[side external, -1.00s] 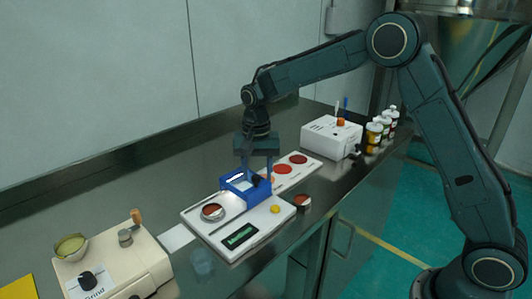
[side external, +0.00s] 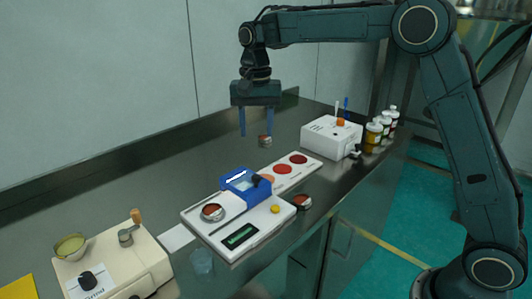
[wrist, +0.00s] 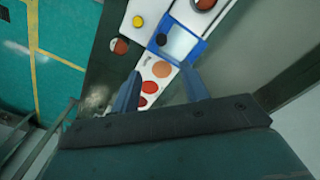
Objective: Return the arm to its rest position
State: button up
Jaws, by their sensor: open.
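My gripper (side external: 256,134) is open and empty, pointing down, raised above the counter and the white sieve machine. In the wrist view its two fingers (wrist: 161,72) stand apart with nothing between them. The white machine (side external: 218,239) has a dark display, a yellow button and a blue frame (side external: 258,192) with a dark knob. The blue frame also shows in the wrist view (wrist: 203,47), beyond the fingertips and clear of them. A round dish (side external: 212,212) with reddish-brown contents sits on the machine's left part.
A white strip with red discs (side external: 298,159) lies behind the machine. A white box (side external: 325,137), several bottles (side external: 374,134) and a cream grinder (side external: 125,262) also stand on the counter.

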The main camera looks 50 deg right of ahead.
jog(key=shift+r, duration=0.5)
jog(key=s+d+r+n+t, duration=0.1)
jog(key=s+r+n, duration=0.15)
jog(key=s, duration=0.55)
jog(key=s+d+r+n+t, duration=0.15)
jog(key=s+r, duration=0.25)
jog(key=s, duration=0.5)
jog(key=s+f+n+t, duration=0.1)
jog(key=s+f+n, duration=0.1)
jog(key=s, duration=0.6)
jog(key=s+f+n+t, duration=0.2)
jog(key=s+f+n, duration=0.1)
jog(key=s, duration=0.4)
jog(key=shift+s+d+f, duration=0.2)
jog(key=shift+s+f, duration=0.15)
jog(key=shift+f, duration=0.25)
